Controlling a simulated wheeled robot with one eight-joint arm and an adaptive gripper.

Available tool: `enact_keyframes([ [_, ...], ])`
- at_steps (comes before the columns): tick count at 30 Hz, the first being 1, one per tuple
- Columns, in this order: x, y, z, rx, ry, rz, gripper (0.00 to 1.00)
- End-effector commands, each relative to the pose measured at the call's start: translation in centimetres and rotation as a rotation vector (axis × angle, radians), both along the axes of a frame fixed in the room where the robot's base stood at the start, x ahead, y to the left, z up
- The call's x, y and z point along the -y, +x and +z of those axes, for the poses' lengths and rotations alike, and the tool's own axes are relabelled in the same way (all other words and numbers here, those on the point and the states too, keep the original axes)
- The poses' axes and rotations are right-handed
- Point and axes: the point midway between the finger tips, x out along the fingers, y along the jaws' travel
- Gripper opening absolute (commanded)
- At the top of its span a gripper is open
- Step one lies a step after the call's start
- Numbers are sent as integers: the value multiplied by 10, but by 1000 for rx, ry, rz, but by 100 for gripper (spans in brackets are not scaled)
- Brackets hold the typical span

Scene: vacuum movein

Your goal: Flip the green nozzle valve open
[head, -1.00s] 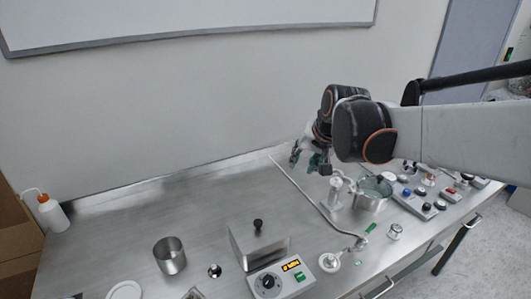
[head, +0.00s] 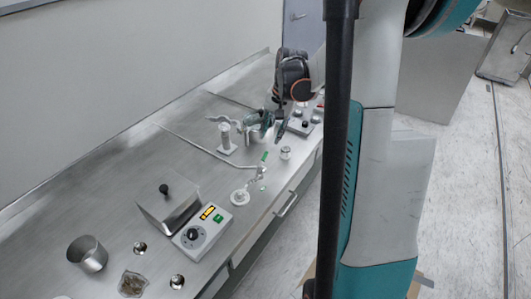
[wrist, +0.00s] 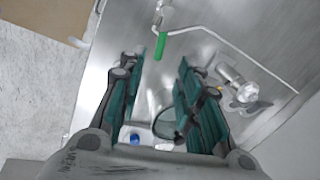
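The green valve lever (head: 264,156) lies on the metal pipe fitting near the front edge of the steel bench. In the wrist view the green lever (wrist: 160,46) shows ahead of the fingertips, roughly in line with the gap between them. My gripper (head: 265,131) hangs over the bench behind the lever and is apart from it. In the wrist view my gripper (wrist: 160,68) has its two dark teal fingers spread, with nothing held between them. The pot below is partly hidden by the fingers.
A thin pipe (head: 195,148) runs across the bench to the fitting. A white-based clear cylinder (head: 226,138) stands left of my gripper. A small metal jar (head: 285,153) sits right of the lever. A control box (head: 203,232) and a steel beaker (head: 88,254) stand further left.

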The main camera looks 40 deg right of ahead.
Motion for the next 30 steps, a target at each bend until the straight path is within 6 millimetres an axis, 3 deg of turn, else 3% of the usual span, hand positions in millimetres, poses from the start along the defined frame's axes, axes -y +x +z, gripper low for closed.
enact_keyframes([
  [6, -5, 8, -46, 1, -1, 2, 32],
  [15, -10, 16, -90, 2, -1, 2, 32],
  [29, -11, 17, -100, 2, -1, 2, 32],
  [30, -11, 17, -100, 2, -1, 2, 25],
])
